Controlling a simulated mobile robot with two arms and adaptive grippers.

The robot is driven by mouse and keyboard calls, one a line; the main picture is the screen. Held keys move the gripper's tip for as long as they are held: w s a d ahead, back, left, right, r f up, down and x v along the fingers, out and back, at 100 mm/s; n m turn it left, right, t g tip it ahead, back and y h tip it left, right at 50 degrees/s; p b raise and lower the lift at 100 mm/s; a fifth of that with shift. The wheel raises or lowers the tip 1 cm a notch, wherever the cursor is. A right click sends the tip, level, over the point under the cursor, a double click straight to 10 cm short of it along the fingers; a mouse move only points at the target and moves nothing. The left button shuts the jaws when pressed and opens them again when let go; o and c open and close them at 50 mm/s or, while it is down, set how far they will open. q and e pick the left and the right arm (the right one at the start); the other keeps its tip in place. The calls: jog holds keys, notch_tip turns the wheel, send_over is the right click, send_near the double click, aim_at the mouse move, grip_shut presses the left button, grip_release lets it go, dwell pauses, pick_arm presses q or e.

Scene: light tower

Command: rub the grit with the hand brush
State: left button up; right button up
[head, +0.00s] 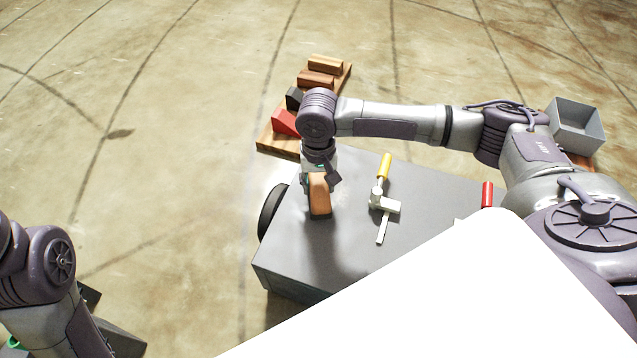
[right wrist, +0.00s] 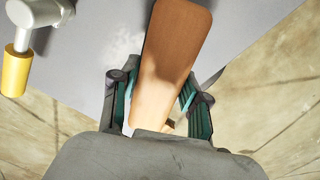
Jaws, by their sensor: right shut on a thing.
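My right gripper (head: 317,176) is shut on the hand brush (head: 320,199), over the left part of the grey cart top (head: 345,235). The brush has an orange-brown wooden back, which runs up between the teal-padded fingers in the right wrist view (right wrist: 172,55). Its bristles are hidden; I cannot tell whether it touches the top. A faint pale speckled patch, seemingly the grit (right wrist: 124,42), shows left of the brush in the right wrist view. My left arm is at the lower left of the head view; its gripper's jaws cannot be made out.
A yellow-handled metal tool (head: 383,203) lies right of the brush. A red handle (head: 487,194) is farther right. A wooden rack (head: 273,145) with several blocks is beyond the cart. A grey open bin (head: 577,125) stands at the far right. A white shape covers the lower middle.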

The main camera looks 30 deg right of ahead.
jog(key=shift+f, duration=0.95)
dwell(0.6)
